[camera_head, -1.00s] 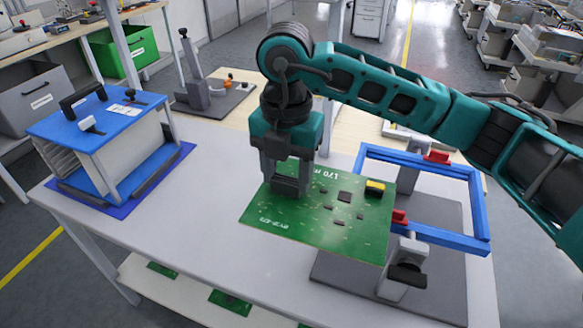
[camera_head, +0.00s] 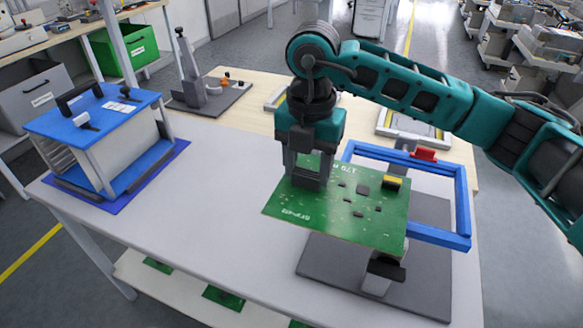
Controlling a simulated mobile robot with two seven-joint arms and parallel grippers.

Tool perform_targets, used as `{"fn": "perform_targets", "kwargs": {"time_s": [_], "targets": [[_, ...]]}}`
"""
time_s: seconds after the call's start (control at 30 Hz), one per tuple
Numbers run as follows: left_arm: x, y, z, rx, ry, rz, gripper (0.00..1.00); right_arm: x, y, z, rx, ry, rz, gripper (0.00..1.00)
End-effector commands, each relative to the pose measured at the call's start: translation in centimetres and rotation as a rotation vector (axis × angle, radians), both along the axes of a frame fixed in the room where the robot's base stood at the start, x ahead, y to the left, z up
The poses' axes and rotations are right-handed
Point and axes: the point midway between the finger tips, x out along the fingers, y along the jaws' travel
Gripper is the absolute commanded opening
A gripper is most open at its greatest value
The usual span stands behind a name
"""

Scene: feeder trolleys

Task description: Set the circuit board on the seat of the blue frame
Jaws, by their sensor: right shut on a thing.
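The green circuit board (camera_head: 345,222) is held level in the air by my right gripper (camera_head: 308,180), which is shut on its far left edge. The blue frame (camera_head: 463,205) stands on a dark grey base plate (camera_head: 430,290) at the right of the table. The board hangs over the frame's left part and hides it, along with much of the frame's near side. A red clip (camera_head: 425,154) shows on the frame's far bar. A grey post with a black knob (camera_head: 385,268) shows below the board's near right corner. I cannot tell the gap between board and frame. My left gripper is not in view.
A blue-topped rack (camera_head: 100,120) stands on a blue mat at the table's left. A dark fixture with a lever (camera_head: 205,90) stands on the wooden table behind. The white tabletop (camera_head: 210,190) between rack and board is clear. Green boards lie on the lower shelf.

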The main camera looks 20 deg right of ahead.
Motion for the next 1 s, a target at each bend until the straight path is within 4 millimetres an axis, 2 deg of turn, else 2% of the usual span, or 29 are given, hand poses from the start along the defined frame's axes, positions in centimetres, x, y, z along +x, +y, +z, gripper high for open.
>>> {"fn": "perform_targets", "kwargs": {"time_s": [0.53,1.0], "targets": [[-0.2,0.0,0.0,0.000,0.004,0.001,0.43,1.0,-6.6,-0.4,-0.001,-0.001,-0.004,0.07],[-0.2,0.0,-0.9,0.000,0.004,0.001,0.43,1.9,-12.0,-1.0,-0.001,-0.002,-0.004,0.07]]}}
